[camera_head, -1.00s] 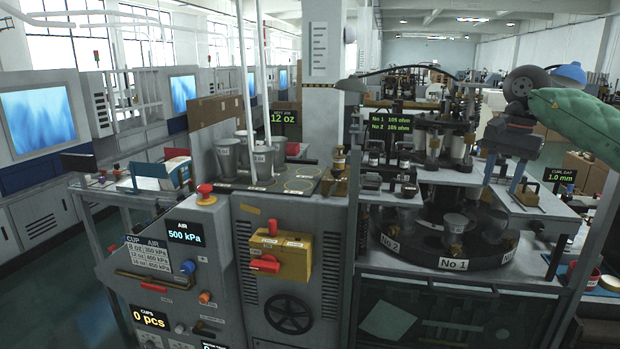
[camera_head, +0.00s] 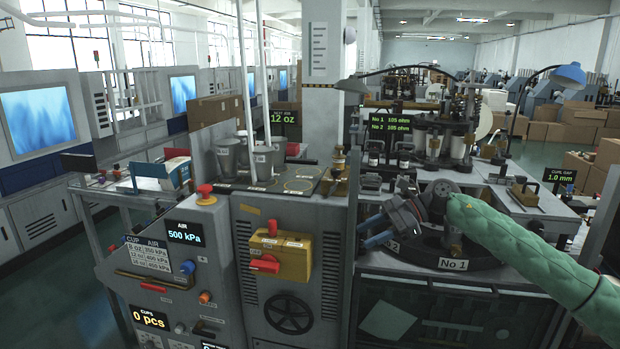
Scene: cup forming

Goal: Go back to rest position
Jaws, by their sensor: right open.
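My right gripper (camera_head: 368,231) is in front of the cup-forming machine, at the left side of its round turntable (camera_head: 480,258). Its two bluish fingers point left and are apart, with nothing seen between them. My green-sleeved right arm (camera_head: 525,250) reaches in from the lower right and crosses in front of the turntable. The gripper and wrist hide much of the turntable, including part of the "No 2" label and the cup area. I cannot tell whether the gripper touches the machine. My left gripper is not in view.
A grey control cabinet (camera_head: 222,270) with a yellow switch box (camera_head: 281,258) stands left of the turntable. Stacked grey cups (camera_head: 263,160) stand on top of it.

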